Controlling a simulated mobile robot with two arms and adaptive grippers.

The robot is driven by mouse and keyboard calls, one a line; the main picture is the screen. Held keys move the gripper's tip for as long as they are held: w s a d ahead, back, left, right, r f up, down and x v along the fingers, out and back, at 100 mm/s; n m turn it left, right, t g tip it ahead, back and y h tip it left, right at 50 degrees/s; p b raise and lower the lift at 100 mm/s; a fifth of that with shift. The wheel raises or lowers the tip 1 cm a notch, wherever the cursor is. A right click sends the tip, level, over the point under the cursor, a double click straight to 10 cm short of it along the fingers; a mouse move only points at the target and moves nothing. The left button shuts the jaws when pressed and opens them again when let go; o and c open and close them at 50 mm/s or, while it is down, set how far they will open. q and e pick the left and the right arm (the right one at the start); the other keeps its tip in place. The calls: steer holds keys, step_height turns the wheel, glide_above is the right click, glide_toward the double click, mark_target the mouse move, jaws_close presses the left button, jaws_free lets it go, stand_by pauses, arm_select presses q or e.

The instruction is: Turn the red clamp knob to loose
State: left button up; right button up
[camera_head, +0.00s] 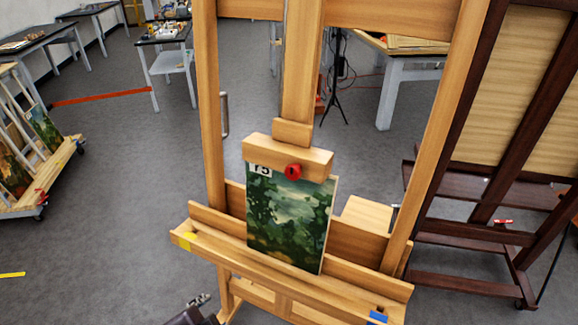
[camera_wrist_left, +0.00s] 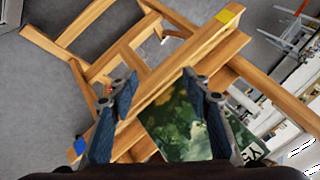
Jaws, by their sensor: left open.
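The red clamp knob (camera_head: 292,171) sits on the front of the wooden clamp block (camera_head: 265,151) of the easel, in the head view. The block is at the top edge of a green landscape painting (camera_head: 290,220) that stands on the easel's ledge (camera_head: 290,270). In the left wrist view the painting (camera_wrist_left: 182,125) lies beyond my fingers, and the knob does not show. My left gripper (camera_wrist_left: 160,88) is open, with nothing between its fingers. My right gripper is not in view.
A dark easel (camera_head: 465,180) stands close on the right. A wooden cart with paintings (camera_head: 30,165) is at the left. Worktables (camera_head: 165,45) and a tripod (camera_head: 335,80) are behind. Grey floor (camera_head: 110,220) is clear between the cart and the light wood easel.

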arm_select(q)
steer(key=w+d+r+m+t, duration=0.3)
steer(key=w+r+m, duration=0.3)
steer(key=r, duration=0.1)
steer(key=m+t+h, duration=0.5)
steer(key=m+t, duration=0.2)
steer(key=m, duration=1.3)
glide_toward(292, 175)
steer(key=w, duration=0.2)
steer(key=p+x, duration=0.1)
steer(key=x, duration=0.2)
steer(key=p+x, duration=0.1)
steer(key=x, duration=0.2)
steer(key=shift+w+d+r+p, duration=0.2)
steer(key=shift+w+d+p, duration=0.05)
steer(key=shift+d+p, duration=0.05)
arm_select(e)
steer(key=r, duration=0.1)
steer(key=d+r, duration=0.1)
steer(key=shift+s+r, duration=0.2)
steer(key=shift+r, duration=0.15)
arm_select(q)
steer(key=shift+c, duration=0.2)
steer(key=c, duration=1.1)
